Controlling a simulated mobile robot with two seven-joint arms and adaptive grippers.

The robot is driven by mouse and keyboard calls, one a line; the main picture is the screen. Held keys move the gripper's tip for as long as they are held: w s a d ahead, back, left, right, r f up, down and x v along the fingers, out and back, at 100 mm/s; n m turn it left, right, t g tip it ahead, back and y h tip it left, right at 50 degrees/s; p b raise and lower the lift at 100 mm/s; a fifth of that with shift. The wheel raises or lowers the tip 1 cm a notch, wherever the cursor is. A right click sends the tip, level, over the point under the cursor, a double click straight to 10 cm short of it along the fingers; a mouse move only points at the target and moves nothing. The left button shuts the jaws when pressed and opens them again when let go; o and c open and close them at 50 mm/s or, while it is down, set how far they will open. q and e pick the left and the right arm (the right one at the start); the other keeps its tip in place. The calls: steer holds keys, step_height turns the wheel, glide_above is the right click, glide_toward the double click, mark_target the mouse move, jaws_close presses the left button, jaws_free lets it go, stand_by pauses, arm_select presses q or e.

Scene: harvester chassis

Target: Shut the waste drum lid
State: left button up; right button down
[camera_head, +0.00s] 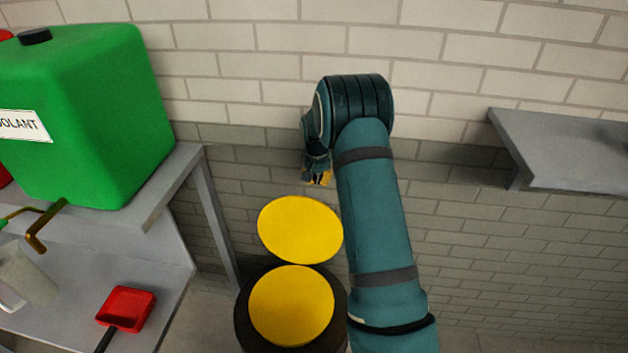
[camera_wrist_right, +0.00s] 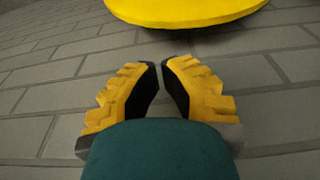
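The waste drum (camera_head: 242,325) is dark and round and stands on the floor at the bottom middle of the head view. A yellow disc (camera_head: 291,305) shows within its dark rim. The yellow lid (camera_head: 300,230) stands raised at the drum's far side, and its edge shows at the top of the right wrist view (camera_wrist_right: 185,10). My right gripper (camera_head: 318,179) is beyond and above the lid, apart from it. In the wrist view its yellow fingers (camera_wrist_right: 160,66) come together at the tips with nothing between them. My left gripper is not in view.
A grey bench (camera_head: 165,215) at the left bears a green coolant container (camera_head: 95,115). A red scoop (camera_head: 126,308) and a pale mug (camera_head: 28,278) are on its lower shelf. A grey shelf (camera_head: 570,155) juts out at the right. A brick wall closes the back.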

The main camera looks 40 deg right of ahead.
steer(key=f, duration=0.5)
steer(key=w+d+f, duration=0.1)
steer(key=f, duration=0.2)
steer(key=shift+s+a, duration=0.15)
